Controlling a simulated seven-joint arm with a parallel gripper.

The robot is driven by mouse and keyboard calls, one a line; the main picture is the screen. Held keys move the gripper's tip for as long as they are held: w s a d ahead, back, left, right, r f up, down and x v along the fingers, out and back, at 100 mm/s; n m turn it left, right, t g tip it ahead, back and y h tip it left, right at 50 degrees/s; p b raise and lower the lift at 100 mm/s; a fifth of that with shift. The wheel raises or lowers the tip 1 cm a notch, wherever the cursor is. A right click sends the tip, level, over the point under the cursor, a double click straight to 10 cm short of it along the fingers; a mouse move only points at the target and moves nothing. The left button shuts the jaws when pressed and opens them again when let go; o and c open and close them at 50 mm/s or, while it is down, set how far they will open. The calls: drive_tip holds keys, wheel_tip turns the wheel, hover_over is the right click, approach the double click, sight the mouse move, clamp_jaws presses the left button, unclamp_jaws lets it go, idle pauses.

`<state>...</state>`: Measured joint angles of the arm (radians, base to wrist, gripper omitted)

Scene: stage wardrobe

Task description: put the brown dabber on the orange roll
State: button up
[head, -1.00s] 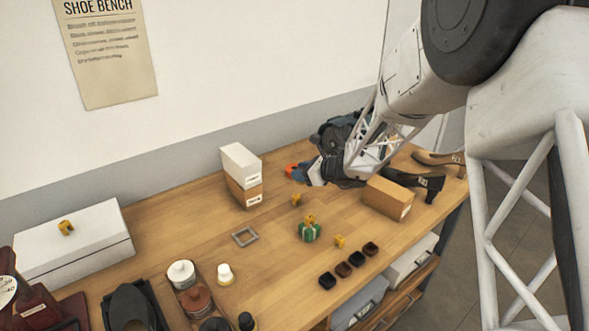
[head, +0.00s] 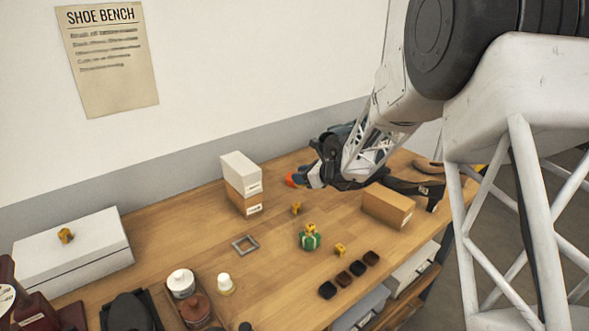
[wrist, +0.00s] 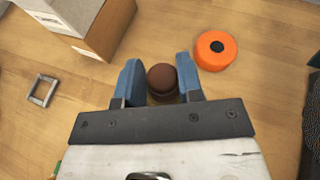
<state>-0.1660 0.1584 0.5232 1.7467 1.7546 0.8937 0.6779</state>
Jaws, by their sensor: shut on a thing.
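The brown dabber (wrist: 162,79), with a round dark top, is between the two blue fingers of my gripper (wrist: 159,76) in the wrist view. My gripper is shut on it. The orange roll (wrist: 216,50), a thick ring with a dark centre hole, lies flat on the wooden bench just right of the fingers, apart from the dabber. In the head view my gripper (head: 312,176) is low over the back of the bench, and only part of the orange roll (head: 291,180) shows beside it. The dabber is hidden there.
A white box on a brown box (head: 242,205) stands left of my gripper. A brown box (head: 388,206) and dark shoes (head: 428,190) are to the right. A grey square frame (head: 245,245), small yellow pieces and dark little pots lie in front. Bare wood surrounds the roll.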

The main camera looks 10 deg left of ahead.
drive_tip(key=w+a, duration=0.1)
drive_tip(key=w, duration=0.3)
drive_tip(key=w+a, duration=0.1)
drive_tip(key=w, duration=0.3)
drive_tip(key=w+a+f, duration=0.1)
drive_tip(key=w, duration=0.2)
drive_tip(key=shift+w+a+f, duration=0.1)
drive_tip(key=shift+w+a, duration=0.3)
drive_tip(key=shift+f, duration=1.75)
drive_tip(key=shift+f, duration=0.1)
drive_tip(key=o, duration=0.9)
drive_tip(key=shift+v, duration=0.75)
drive_tip(key=v, duration=1)
drive_tip(key=shift+d+r, duration=0.2)
drive_tip(key=shift+r, duration=0.1)
